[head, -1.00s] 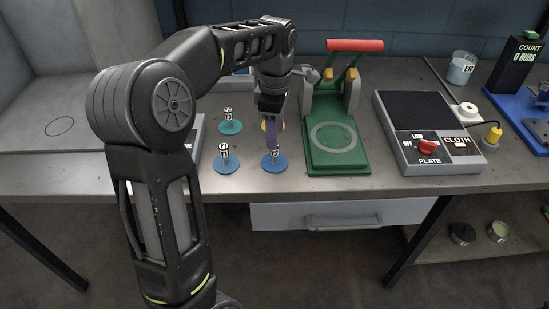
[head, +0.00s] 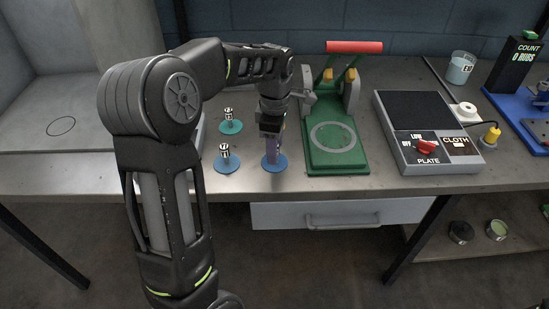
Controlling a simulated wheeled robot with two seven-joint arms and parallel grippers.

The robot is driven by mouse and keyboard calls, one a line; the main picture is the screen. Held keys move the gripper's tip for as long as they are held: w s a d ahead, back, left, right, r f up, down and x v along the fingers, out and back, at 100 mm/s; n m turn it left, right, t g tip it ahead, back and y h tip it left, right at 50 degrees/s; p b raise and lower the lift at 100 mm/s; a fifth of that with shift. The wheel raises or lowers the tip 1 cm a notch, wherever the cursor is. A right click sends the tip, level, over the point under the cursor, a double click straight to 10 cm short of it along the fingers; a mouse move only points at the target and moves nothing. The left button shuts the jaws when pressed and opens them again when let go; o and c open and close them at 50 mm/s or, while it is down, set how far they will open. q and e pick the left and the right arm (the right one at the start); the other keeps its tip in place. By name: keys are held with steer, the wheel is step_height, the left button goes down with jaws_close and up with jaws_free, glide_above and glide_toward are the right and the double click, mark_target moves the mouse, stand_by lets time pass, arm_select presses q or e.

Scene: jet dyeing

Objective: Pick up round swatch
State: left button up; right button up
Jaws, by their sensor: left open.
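Round swatches on small posts with labels stand on the grey bench. One blue round swatch (head: 275,167) lies directly under my left gripper (head: 271,150). A second blue one (head: 226,162) is to its left, and a teal one (head: 231,127) is behind that. My left gripper is open and points straight down over the front right blue swatch. Its fingers cover most of that swatch's post, and I cannot tell whether they touch it. My right gripper is not in view.
A green press (head: 335,157) with a red handle (head: 354,47) stands close to the right of my left gripper. Further right is a hot plate (head: 413,101) with a red knob. A beaker (head: 460,68) stands at the back right.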

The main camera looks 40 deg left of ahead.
arm_select(q)
steer(key=shift+c, duration=0.2)
jaws_close()
stand_by(0.3)
